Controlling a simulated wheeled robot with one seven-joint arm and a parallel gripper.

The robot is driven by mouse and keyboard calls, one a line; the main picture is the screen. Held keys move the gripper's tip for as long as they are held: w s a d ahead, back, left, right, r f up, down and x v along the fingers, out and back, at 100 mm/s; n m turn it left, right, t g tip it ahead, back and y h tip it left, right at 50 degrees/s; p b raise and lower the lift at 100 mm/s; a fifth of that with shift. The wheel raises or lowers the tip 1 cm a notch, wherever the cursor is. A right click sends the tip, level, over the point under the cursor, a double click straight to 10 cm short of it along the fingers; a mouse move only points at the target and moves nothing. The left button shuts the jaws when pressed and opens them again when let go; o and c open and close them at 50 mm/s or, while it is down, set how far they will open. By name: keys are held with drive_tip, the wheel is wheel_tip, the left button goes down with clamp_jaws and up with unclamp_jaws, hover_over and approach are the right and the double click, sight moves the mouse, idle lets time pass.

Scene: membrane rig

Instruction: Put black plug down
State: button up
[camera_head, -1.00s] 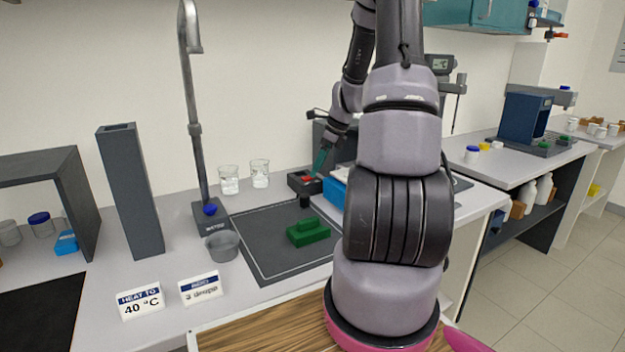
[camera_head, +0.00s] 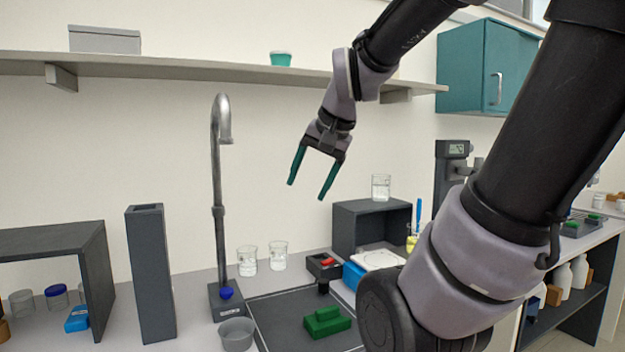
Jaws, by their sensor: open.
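My gripper (camera_head: 306,190) is open and empty, with its two green fingers pointing down, high in front of the wall. A small black piece (camera_head: 323,287), which looks like the black plug, sits at the front of a dark box with a red part (camera_head: 323,264) on the bench, well below my gripper. I cannot tell whether it stands in front of the box or is joined to it. A green block (camera_head: 327,322) with a raised top lies on the dark mat (camera_head: 277,319) in front of it.
A tall tap (camera_head: 219,190), a grey cup (camera_head: 236,334) and two glass beakers (camera_head: 263,258) stand left of the dark box. A blue-sided device (camera_head: 352,275) is close on its right. A wall shelf (camera_head: 250,72) runs above my gripper.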

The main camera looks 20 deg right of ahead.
drive_tip(key=s+n, duration=0.2)
drive_tip(key=s, duration=0.1)
drive_tip(key=s+a+r+n, duration=0.1)
drive_tip(key=shift+s+a+t, duration=0.1)
drive_tip(key=shift+s+t, duration=0.05)
drive_tip(key=shift+t, duration=0.25)
idle(0.9)
